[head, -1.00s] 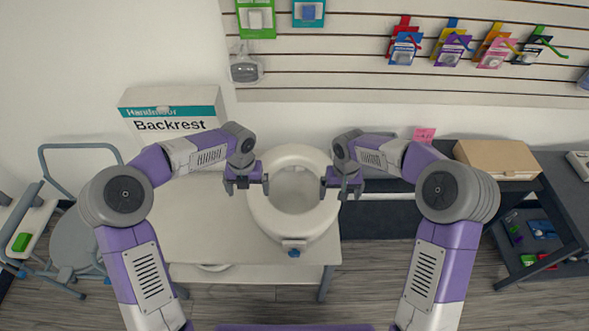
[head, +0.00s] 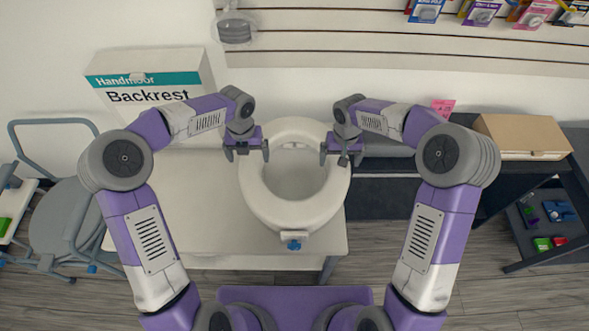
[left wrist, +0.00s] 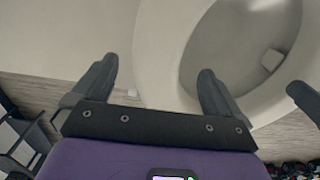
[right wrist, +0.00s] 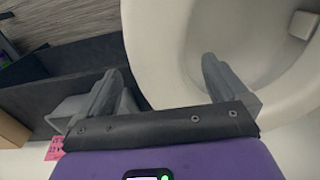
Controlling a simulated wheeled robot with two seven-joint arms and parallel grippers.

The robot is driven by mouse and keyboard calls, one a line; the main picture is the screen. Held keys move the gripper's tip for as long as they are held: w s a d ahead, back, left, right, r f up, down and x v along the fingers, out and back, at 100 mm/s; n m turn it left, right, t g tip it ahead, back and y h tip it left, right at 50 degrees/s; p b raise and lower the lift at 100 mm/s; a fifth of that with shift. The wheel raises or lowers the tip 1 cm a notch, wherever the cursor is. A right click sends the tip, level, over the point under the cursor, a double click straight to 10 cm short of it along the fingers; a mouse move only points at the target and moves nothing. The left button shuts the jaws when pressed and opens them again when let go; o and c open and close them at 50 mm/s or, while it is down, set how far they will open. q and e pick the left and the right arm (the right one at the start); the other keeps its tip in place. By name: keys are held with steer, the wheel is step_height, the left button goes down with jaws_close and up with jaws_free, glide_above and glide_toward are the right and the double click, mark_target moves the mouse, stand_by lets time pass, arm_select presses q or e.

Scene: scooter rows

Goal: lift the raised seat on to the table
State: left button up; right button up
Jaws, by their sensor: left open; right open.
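The raised seat (head: 294,212) is a white ring with an open middle and a small bracket with a blue knob at its front. It appears over the right part of the pale table (head: 190,225); I cannot tell if it touches the top. My left gripper (head: 248,151) is open at the seat's left side. In the left wrist view its fingers (left wrist: 152,85) lie on either side of the seat's wall (left wrist: 152,55). My right gripper (head: 341,153) is open at the right side. In the right wrist view its fingers (right wrist: 160,85) likewise straddle the wall (right wrist: 155,50).
A Backrest box (head: 150,90) stands at the table's back left. A grey-framed chair (head: 62,215) is at the left. A dark shelf unit (head: 505,205) with a tan box (head: 522,137) is at the right. The table's left half is clear.

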mark_target(250, 164)
arm_select(q)
steer(key=shift+w+f, duration=0.1)
steer(key=shift+f, duration=0.35)
arm_select(e)
steer(key=shift+w+f, duration=0.1)
steer(key=shift+f, duration=0.35)
arm_select(q)
step_height(250, 164, down, 7)
steer(key=shift+r, duration=0.1)
arm_select(e)
step_height(250, 164, down, 7)
steer(key=shift+r, duration=0.1)
arm_select(q)
steer(key=c, duration=1.7)
arm_select(e)
steer(key=c, duration=1.7)
arm_select(q)
steer(key=shift+o, duration=0.2)
steer(key=shift+r, duration=0.1)
arm_select(e)
steer(key=shift+o, duration=0.2)
steer(key=shift+r, duration=0.1)
